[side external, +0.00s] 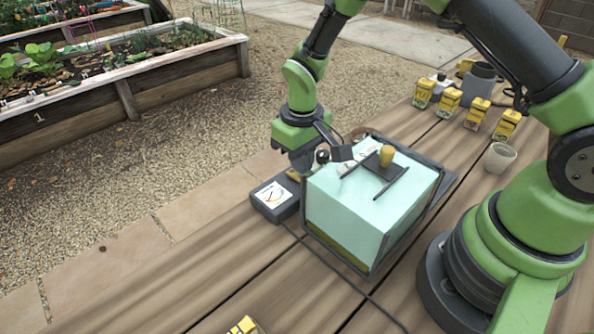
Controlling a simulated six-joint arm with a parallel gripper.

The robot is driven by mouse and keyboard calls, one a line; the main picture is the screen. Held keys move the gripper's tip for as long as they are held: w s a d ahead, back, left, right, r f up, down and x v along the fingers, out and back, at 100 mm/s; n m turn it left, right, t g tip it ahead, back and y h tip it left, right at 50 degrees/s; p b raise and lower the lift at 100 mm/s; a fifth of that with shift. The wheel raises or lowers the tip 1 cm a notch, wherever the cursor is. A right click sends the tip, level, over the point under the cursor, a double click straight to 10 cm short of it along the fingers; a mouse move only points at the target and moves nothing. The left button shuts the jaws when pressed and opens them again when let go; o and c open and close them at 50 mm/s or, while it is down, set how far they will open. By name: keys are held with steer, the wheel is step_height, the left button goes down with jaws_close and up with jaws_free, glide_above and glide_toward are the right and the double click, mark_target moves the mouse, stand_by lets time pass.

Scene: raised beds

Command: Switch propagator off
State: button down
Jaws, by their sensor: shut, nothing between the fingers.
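The propagator (345,212) is a pale, translucent box with dark frame edges, standing on the wooden table. My gripper (298,172) points down just behind the control box, next to the propagator's far left corner. It is shut and appears empty; its fingertips are partly hidden. I cannot tell whether it touches the control box, nor the switch's position.
Several yellow packets (449,102) stand at the back right, near a dark mug (479,78). A pale pot (499,157) stands right of the propagator. Another yellow item (244,326) lies at the front edge of view. The table's front left is mostly clear. Raised beds (100,95) stand beyond the gravel.

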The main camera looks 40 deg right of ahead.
steer(key=shift+f, duration=0.85)
stand_by(0.3)
steer(key=shift+r, duration=3.5)
steer(key=shift+r, duration=0.25)
steer(key=s+d+r+m+t+y, duration=0.1)
steer(key=s+r+m+t, duration=0.15)
steer(key=s+r, duration=0.5)
steer(key=s+d+r+m+t, duration=0.1)
steer(key=s+r+t, duration=0.3)
steer(key=r, duration=0.7)
steer(key=s+r+y, duration=0.1)
steer(key=s, duration=0.7)
steer(key=shift+a+t, duration=0.25)
steer(key=shift+t, duration=0.1)
steer(key=shift+w+m, duration=0.1)
steer(key=shift+m, duration=0.15)
